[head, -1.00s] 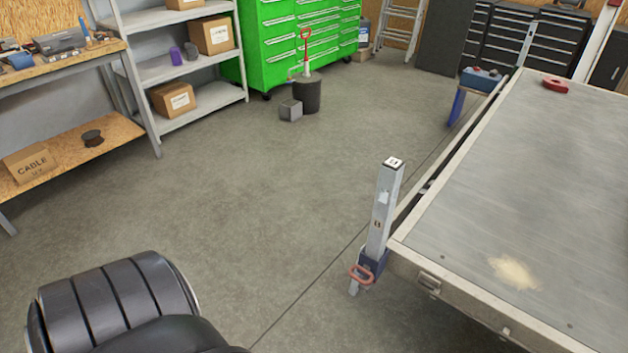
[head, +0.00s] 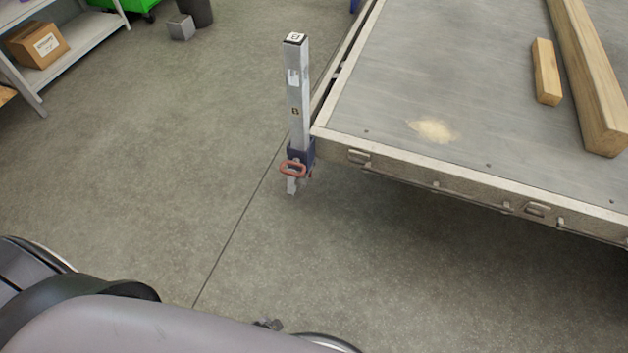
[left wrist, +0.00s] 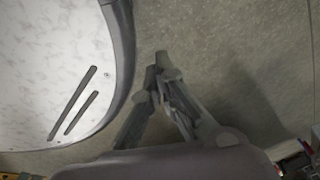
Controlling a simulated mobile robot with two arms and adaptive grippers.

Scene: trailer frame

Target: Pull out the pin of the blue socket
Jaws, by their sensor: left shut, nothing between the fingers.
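The blue socket (head: 308,152) is fixed at the near left corner of the trailer frame. A grey metal post (head: 296,85) stands upright through it, and its lower end shows below the socket. A red loop handle (head: 292,169), which looks like the pin's handle, sits on the near side of the socket. The pin's shaft cannot be seen. In the left wrist view my left gripper (left wrist: 157,68) is shut and empty over bare floor, away from the socket. My right gripper is not in view.
The trailer bed (head: 400,80) fills the upper right, with a long wooden beam (head: 590,80) and a short wooden block (head: 546,72) on it. Shelving with a cardboard box (head: 38,44) stands at upper left. The floor before the socket is clear.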

